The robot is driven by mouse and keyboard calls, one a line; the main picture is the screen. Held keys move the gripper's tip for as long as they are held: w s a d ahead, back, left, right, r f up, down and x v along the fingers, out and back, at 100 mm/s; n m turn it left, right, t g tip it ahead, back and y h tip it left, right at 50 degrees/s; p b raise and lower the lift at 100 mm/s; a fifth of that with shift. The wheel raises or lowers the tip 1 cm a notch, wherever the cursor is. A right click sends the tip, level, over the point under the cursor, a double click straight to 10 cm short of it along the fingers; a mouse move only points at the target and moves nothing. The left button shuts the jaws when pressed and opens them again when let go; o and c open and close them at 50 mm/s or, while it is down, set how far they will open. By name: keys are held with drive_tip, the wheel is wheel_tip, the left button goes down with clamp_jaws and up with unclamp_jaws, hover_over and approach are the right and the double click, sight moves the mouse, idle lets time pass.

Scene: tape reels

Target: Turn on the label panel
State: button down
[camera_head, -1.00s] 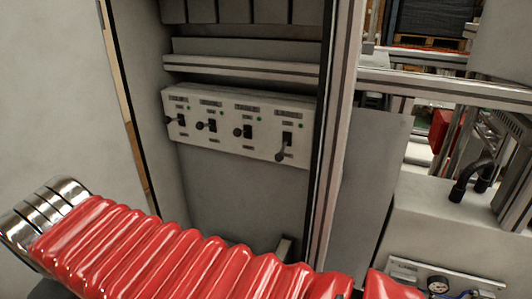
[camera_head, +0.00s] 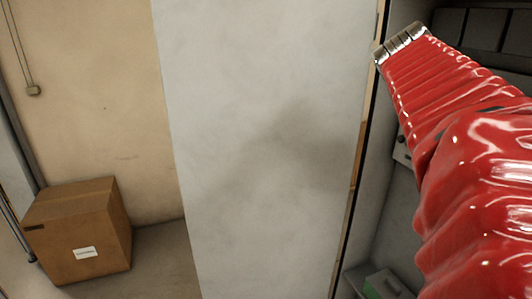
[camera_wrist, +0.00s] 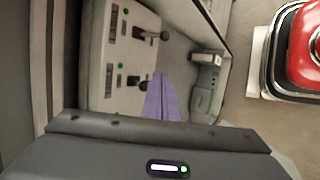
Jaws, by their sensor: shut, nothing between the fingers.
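The switch panel (camera_wrist: 118,60) is a pale strip with toggle levers, small green lights and tiny labels too small to read. One lever (camera_wrist: 145,34) sticks out near the top of the wrist view, and another, dark one (camera_wrist: 133,80) is lower, by the fingers. In the head view only a sliver of the panel (camera_head: 401,152) shows behind my red-sleeved arm. My gripper (camera_wrist: 161,80) shows purple fingers, shut and empty, in front of the panel beside the lower levers. Whether they touch a lever I cannot tell. Which switch is the label one cannot be read.
A wide grey cabinet side (camera_head: 265,150) stands left of the panel's bay. A cardboard box (camera_head: 85,235) sits on the floor by the beige wall. A green-topped item (camera_head: 385,285) lies low in the bay. A small grey box (camera_wrist: 207,58) shows beyond the fingers.

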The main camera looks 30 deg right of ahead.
drive_tip(key=s+d+f, duration=0.3)
drive_tip(key=s+f, duration=0.2)
drive_tip(key=s, duration=0.1)
drive_tip(key=shift+s+d+f, duration=0.2)
drive_tip(key=shift+d+f, duration=0.2)
idle(0.6)
drive_tip(key=shift+r+y, duration=0.7)
drive_tip(key=shift+y, duration=0.4)
idle(0.5)
drive_tip(key=shift+d+r+n+y, duration=0.15)
drive_tip(key=shift+r+y, duration=0.3)
drive_tip(key=shift+r, duration=0.2)
drive_tip(key=shift+d+r+n+y, duration=0.15)
drive_tip(key=shift+r+y, duration=0.3)
drive_tip(key=shift+r, duration=0.4)
drive_tip(key=shift+r, duration=0.6)
